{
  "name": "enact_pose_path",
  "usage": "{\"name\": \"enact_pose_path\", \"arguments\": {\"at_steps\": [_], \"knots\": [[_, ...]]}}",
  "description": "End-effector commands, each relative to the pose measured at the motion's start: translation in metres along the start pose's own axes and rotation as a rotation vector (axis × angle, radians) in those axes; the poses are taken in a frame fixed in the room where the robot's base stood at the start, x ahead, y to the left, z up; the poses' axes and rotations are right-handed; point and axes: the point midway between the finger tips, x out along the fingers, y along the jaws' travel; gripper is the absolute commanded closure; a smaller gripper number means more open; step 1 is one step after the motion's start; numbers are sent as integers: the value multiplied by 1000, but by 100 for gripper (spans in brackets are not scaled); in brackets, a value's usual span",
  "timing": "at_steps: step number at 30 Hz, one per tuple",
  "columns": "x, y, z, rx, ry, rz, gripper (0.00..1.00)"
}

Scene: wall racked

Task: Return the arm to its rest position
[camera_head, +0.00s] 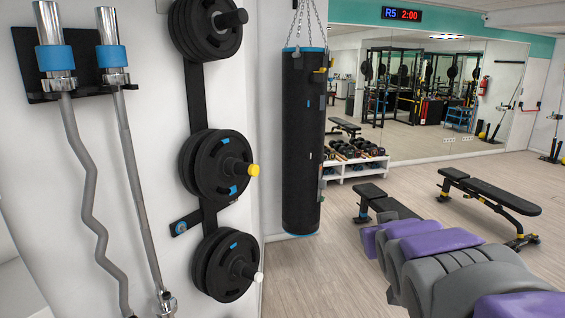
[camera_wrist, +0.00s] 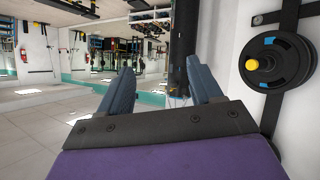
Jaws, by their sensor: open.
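My arm (camera_head: 455,262), grey with purple panels, reaches from the lower right corner of the head view toward the middle of the room. It is bent low, in front of the benches. My gripper (camera_wrist: 160,84) shows in the wrist view with two blue-grey fingers spread wide apart. It is open, and nothing is between the fingers. In the head view the fingers cannot be made out clearly. The wrist view faces the mirror side of the gym, with the weight plates at its right.
A black punching bag (camera_head: 302,140) hangs left of my arm. Weight plates (camera_head: 215,165) and two bars (camera_head: 127,150) are on the left wall. A black bench (camera_head: 490,193) stands beyond the arm, and a low dumbbell rack (camera_head: 355,160) stands by the mirror (camera_head: 440,100). Open floor (camera_head: 345,270) lies left of the arm.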

Motion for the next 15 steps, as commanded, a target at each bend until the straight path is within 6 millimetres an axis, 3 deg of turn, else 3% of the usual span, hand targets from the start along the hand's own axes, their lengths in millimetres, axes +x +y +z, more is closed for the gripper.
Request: {"name": "enact_pose_path", "arguments": {"at_steps": [1,3,9,12,15], "knots": [[-3,-7,34,10,-88,-13,35],[-11,-17,81,25,-225,-33,35],[-59,-47,207,51,-608,-100,35],[-94,-62,264,55,-797,-139,35],[-130,-75,308,52,-960,-176,35]]}}
